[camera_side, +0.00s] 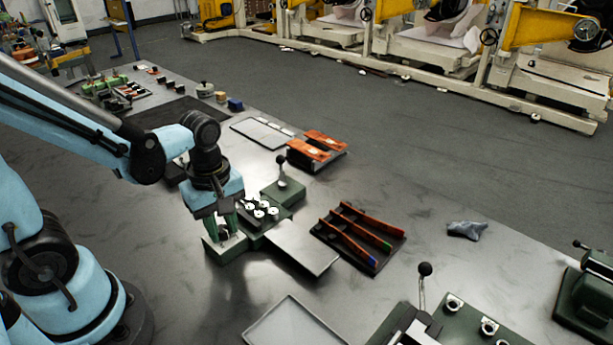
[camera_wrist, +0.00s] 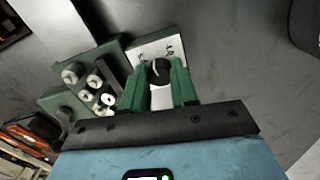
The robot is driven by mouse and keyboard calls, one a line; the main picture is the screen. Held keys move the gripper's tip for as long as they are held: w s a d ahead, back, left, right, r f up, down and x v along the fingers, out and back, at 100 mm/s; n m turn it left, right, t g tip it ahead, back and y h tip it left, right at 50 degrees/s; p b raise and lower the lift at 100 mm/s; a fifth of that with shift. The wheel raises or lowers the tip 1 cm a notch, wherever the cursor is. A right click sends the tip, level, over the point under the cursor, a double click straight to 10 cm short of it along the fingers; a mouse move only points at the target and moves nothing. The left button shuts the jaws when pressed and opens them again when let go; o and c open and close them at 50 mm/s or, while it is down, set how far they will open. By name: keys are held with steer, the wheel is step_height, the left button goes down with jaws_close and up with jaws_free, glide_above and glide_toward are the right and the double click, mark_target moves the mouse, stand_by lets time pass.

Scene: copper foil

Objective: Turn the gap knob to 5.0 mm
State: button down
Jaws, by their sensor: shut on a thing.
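The gap knob (camera_wrist: 159,72) is a dark round knob with a pale pointer line, in front of a white dial plate (camera_wrist: 150,50) in the wrist view. My gripper (camera_wrist: 160,80) has its green fingers on either side of the knob and is shut on it. In the side view my gripper (camera_side: 226,232) points down at the left end of the green machine (camera_side: 222,252); the fingers hide the knob there. The dial's marks are too small to read, so I cannot tell the setting.
Several white round parts (camera_side: 262,209) sit on the machine beside my gripper. A lever with a black ball (camera_side: 281,160) stands behind them. A flat metal plate (camera_side: 303,246) extends to the right.

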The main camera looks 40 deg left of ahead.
mark_target(223, 228)
steer(key=n, duration=0.6)
steer(key=shift+n, duration=0.3)
stand_by(0.5)
steer(key=c, duration=0.9)
jaws_free()
steer(key=shift+o, duration=0.2)
step_height(223, 228, up, 12)
